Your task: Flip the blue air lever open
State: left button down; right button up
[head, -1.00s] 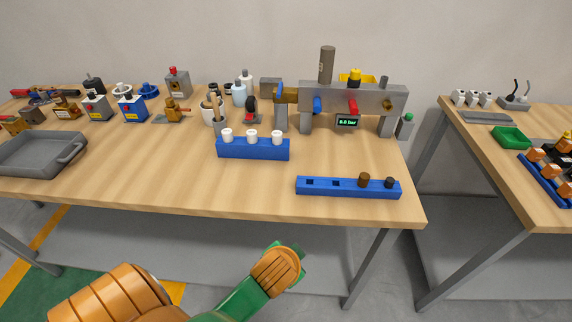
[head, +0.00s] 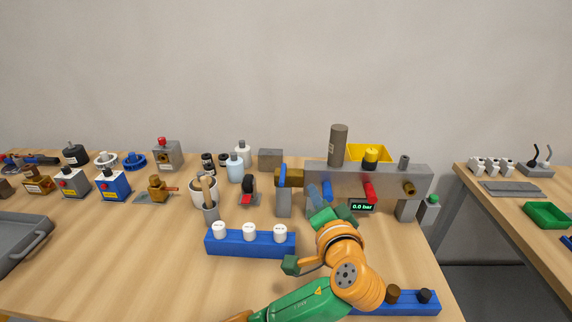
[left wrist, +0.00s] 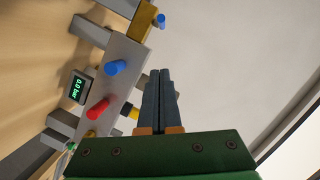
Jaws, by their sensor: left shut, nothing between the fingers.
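The blue air lever (head: 327,189) sticks out from the front of a grey manifold block (head: 390,182), left of a red lever (head: 369,190). In the left wrist view the blue lever (left wrist: 115,67) shows clear of the fingers, to their left. My left gripper (head: 314,193) is in front of the manifold, its dark fingers close beside the blue lever in the head view. Its fingers (left wrist: 159,75) are shut together with nothing between them. I cannot tell from the head view whether they touch the lever. My right gripper is not in view.
A display (head: 361,207) under the manifold reads 0.0 bar. A brass valve with a blue handle (head: 282,177) is at the manifold's left end. A blue rack (head: 250,245) with white-topped pieces stands in front. My left arm partly covers another blue rack (head: 412,301).

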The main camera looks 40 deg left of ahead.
aim_at(283, 176)
pick_arm(q)
jog(key=w+a+f+p, duration=0.2)
jog(key=w+a+p, duration=0.2)
jog(key=a, duration=0.5)
jog(key=shift+w+f+p, duration=0.3)
jog(key=shift+f+p, duration=0.05)
jog(key=shift+f, duration=0.05)
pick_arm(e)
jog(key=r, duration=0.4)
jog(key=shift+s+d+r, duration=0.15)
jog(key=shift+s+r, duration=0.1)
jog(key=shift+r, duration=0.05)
pick_arm(q)
jog(key=shift+d, duration=0.1)
jog(key=shift+w, duration=0.1)
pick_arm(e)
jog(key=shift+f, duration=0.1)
